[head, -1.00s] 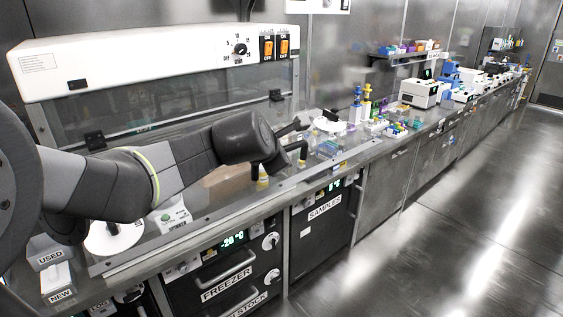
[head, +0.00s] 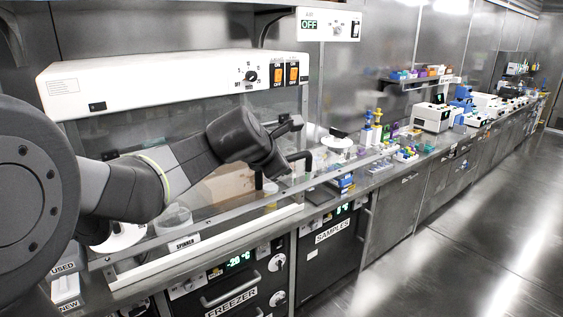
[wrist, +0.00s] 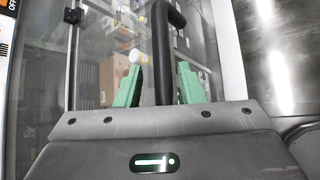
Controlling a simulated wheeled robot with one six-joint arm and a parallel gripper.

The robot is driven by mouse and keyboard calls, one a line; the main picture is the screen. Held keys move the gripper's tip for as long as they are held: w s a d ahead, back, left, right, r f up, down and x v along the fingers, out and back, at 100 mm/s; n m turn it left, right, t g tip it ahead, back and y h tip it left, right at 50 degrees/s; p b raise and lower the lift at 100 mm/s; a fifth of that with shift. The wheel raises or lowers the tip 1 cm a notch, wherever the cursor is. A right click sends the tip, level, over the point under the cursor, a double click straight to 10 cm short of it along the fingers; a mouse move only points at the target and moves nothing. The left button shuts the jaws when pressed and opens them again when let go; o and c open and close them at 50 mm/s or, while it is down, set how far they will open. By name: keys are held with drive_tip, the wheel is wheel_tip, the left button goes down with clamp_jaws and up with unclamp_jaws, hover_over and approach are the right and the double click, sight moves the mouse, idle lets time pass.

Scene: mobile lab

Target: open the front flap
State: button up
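The front flap (head: 240,205) is a clear panel with a pale metal lower rail, on the white-topped hood. Its rail slants across the hood front and stands off the bench edge, so the flap looks partly swung out. My gripper (head: 298,140) is at the black flap handle (wrist: 163,50), toward the right of the hood. In the wrist view, the green fingers of my gripper (wrist: 160,88) stand on either side of the handle, with narrow gaps to it. The fingers look open around the handle; contact is not visible.
The hood top (head: 180,80) has a knob and orange switches. A spinner (head: 175,218) and a brown box (head: 228,188) are behind the panel. Freezer (head: 232,290) and samples (head: 332,245) doors are below. Racks and bottles (head: 375,130) stand to the right. The floor at right is clear.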

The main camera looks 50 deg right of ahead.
drive_tip(key=shift+s, duration=0.1)
drive_tip(key=b+v, duration=0.1)
drive_tip(key=v, duration=1.2)
drive_tip(key=shift+a+r, duration=0.2)
drive_tip(key=shift+a, duration=0.15)
drive_tip(key=shift+d, duration=0.1)
drive_tip(key=p+x, duration=0.1)
drive_tip(key=x, duration=1.2)
drive_tip(key=shift+d+f, duration=0.2)
drive_tip(key=shift+d, duration=0.05)
drive_tip(key=shift+d+f, duration=0.1)
drive_tip(key=shift+f, duration=0.05)
